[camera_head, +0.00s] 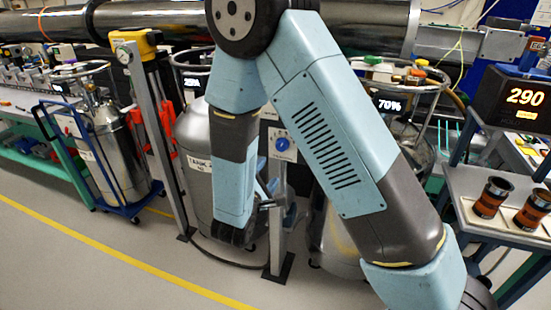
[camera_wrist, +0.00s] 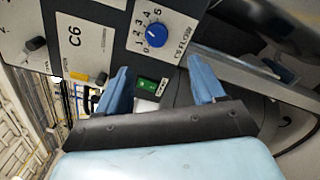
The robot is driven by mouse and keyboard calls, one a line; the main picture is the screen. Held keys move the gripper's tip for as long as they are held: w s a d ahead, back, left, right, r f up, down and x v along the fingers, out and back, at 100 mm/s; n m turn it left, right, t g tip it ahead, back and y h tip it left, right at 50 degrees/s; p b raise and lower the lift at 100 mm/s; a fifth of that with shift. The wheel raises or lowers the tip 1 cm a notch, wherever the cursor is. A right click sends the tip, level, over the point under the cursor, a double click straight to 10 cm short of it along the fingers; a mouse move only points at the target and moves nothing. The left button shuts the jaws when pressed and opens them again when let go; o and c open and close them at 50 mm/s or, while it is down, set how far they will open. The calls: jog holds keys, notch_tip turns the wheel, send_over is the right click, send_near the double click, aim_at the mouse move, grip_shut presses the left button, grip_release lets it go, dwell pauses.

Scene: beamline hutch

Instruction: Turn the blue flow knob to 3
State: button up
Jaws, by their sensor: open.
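The blue flow knob (camera_wrist: 156,36) sits on a white dial plate (camera_wrist: 178,22) marked 0 to 5 and labelled C5 FLOW. Its pointer is too small to read surely. In the head view the knob (camera_head: 282,145) shows on a post-mounted panel, between my arm links. My gripper (camera_wrist: 160,86) is open, with its two blue fingers apart and nothing between them. In the wrist picture the knob appears above the gap between the fingertips, and the fingers do not touch it.
A green switch (camera_wrist: 147,85) lies below the dial. Steel tanks (camera_head: 195,140) stand behind the post. A cart (camera_head: 490,190) with copper-coloured cylinders is at right. Floor is open at front left.

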aim_at(281, 149)
jog(key=w+d+n, duration=0.1)
jog(key=w+n, duration=0.3)
jog(key=w+d+n, duration=0.1)
jog(key=w+n, duration=0.3)
jog(key=n, duration=0.1)
jog(key=w+d+n, duration=0.2)
jog(key=w+n, duration=0.2)
jog(key=w, duration=0.1)
jog(key=shift+d+f+n, duration=0.1)
jog(key=shift+n, duration=0.2)
dwell(0.5)
jog(key=shift+s, duration=0.1)
jog(key=c, duration=1.1)
jog(key=shift+o, duration=0.2)
jog(key=shift+n, duration=0.7)
jog(key=o, duration=1.1)
jog(key=shift+c, duration=0.2)
